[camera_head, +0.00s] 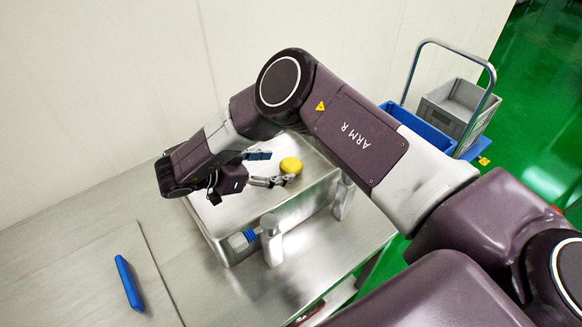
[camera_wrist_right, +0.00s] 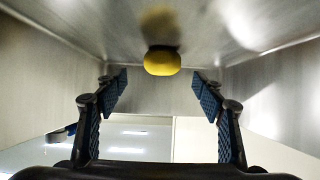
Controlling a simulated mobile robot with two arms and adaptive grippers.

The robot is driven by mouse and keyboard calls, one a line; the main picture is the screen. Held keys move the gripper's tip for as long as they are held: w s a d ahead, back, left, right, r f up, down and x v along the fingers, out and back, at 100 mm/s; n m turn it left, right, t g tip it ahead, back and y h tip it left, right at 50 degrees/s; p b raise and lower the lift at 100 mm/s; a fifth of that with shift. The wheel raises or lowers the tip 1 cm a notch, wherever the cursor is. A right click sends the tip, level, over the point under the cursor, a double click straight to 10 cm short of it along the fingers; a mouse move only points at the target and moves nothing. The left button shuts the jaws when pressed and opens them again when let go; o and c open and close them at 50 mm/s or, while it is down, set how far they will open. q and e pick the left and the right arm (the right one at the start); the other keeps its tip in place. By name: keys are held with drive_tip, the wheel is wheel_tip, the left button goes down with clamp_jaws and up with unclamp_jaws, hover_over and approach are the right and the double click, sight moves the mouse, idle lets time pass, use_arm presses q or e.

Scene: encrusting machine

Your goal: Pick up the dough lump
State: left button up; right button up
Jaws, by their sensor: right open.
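The dough lump (camera_head: 291,165) is a small yellow rounded piece on the shiny steel tray (camera_head: 222,216) of the machine. My right gripper (camera_head: 271,168) is open, low over the tray, with its blue-padded fingertips close to the lump. In the right wrist view the lump (camera_wrist_right: 162,61) appears beyond the open fingertips (camera_wrist_right: 160,90), centred between them sideways, with its reflection in the steel. The fingers look empty, and I cannot tell whether they touch the lump. My left gripper is not in view.
A blue bar-shaped object (camera_head: 129,283) lies on the steel table at the left. A cart with a blue crate (camera_head: 420,126) and a grey crate (camera_head: 457,105) stands at the back right on the green floor. Steel walls flank the gripper in the wrist view.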

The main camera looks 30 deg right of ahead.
sight(285, 165)
drive_tip(key=x, duration=0.2)
drive_tip(key=p+x, duration=0.1)
drive_tip(key=shift+w+d+f, duration=0.25)
drive_tip(key=shift+w+d, duration=0.05)
drive_tip(key=shift+d+f, duration=0.35)
drive_tip(key=shift+d, duration=0.1)
drive_tip(key=shift+c, duration=0.8)
drive_tip(key=shift+w, duration=0.1)
drive_tip(key=c, duration=1.1)
drive_tip(key=shift+r, duration=0.15)
drive_tip(key=shift+c, duration=0.2)
